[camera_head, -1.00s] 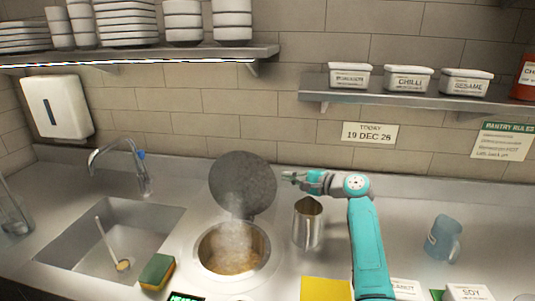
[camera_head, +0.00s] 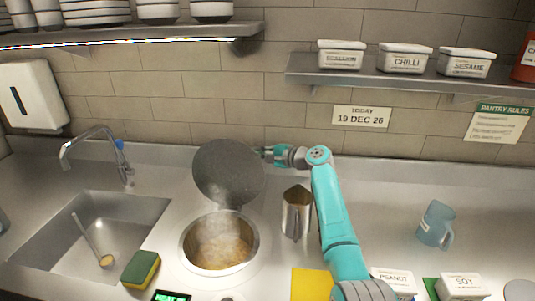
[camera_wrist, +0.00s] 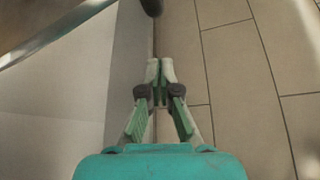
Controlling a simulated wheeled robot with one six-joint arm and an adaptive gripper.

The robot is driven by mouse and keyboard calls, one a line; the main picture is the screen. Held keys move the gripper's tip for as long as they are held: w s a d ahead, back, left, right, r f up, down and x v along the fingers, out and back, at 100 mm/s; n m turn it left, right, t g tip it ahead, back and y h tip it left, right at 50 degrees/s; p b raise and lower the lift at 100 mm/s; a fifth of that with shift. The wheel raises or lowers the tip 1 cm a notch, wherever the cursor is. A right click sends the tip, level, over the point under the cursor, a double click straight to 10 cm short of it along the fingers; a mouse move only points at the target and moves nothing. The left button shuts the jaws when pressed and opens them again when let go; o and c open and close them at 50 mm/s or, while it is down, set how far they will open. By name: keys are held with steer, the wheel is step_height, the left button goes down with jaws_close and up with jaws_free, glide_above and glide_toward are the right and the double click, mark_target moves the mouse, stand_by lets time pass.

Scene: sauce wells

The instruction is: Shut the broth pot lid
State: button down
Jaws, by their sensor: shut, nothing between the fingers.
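The broth pot lid (camera_head: 226,176) is a dark grey round disc, standing raised and tilted back at the rear of the pot. The broth pot (camera_head: 188,252) is a round opening sunk in the counter, with steaming brown broth (camera_head: 222,254) inside. My gripper (camera_head: 264,154) is at the lid's upper right edge, its tips at or just behind the rim; I cannot tell whether they touch. In the wrist view my gripper (camera_wrist: 160,68) has its fingertips together with nothing between them. A dark rounded shape at the top of that view is too cropped to name.
A metal jug (camera_head: 297,212) stands right of the pot, close below my arm. A sponge (camera_head: 141,269) lies left of the pot, beside the sink (camera_head: 45,246). The tiled wall is close behind the lid. A blue mug (camera_head: 437,226) stands far right.

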mark_target(250, 153)
steer(key=shift+s+a+r, duration=0.3)
steer(key=shift+s+a, duration=0.35)
steer(key=shift+s, duration=0.05)
steer(key=shift+s+a+r, duration=0.25)
steer(key=shift+s+a, duration=0.4)
